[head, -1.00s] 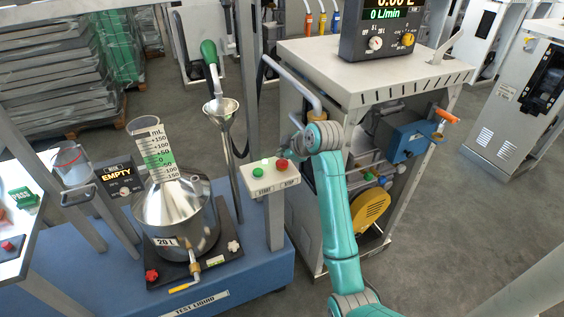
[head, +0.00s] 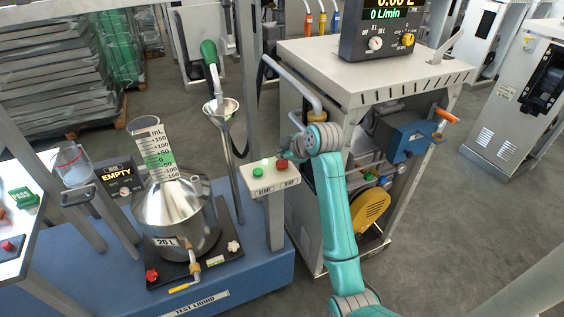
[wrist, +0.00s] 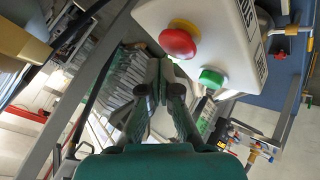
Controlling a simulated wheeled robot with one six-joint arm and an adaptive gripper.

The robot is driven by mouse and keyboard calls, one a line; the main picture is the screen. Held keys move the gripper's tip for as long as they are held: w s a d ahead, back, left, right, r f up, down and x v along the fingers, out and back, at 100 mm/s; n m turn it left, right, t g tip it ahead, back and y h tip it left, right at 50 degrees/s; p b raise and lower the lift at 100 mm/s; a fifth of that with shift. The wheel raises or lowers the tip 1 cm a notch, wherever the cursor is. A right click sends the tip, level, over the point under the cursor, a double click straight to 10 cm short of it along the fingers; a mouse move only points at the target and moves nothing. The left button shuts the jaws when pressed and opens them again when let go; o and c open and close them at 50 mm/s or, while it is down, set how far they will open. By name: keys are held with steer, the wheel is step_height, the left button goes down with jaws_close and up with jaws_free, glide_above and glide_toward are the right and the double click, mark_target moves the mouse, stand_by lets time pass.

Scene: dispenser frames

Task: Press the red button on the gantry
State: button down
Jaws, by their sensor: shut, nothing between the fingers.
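The red button (head: 282,163) sits on the right end of a small cream control box marked START and STOP (head: 275,182), on a grey post of the blue-based gantry. In the wrist view the red button (wrist: 178,42) is a domed cap on a yellow collar on the box face. My gripper (wrist: 159,65) is shut and empty, its tips beside and a little below the red button in that picture. In the head view my gripper (head: 289,147) is close above the button. I cannot tell whether it touches.
A green button (head: 257,174) is left of the red one; it also shows in the wrist view (wrist: 212,78). A funnel on a pipe (head: 221,108) and a steel 20 L can (head: 176,215) stand to the left. The dispenser frame (head: 330,62) stands close behind my arm.

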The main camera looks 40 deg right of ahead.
mark_target(283, 163)
steer(key=shift+f, duration=0.65)
stand_by(0.8)
steer(key=shift+r, duration=0.9)
steer(key=shift+r, duration=2.5)
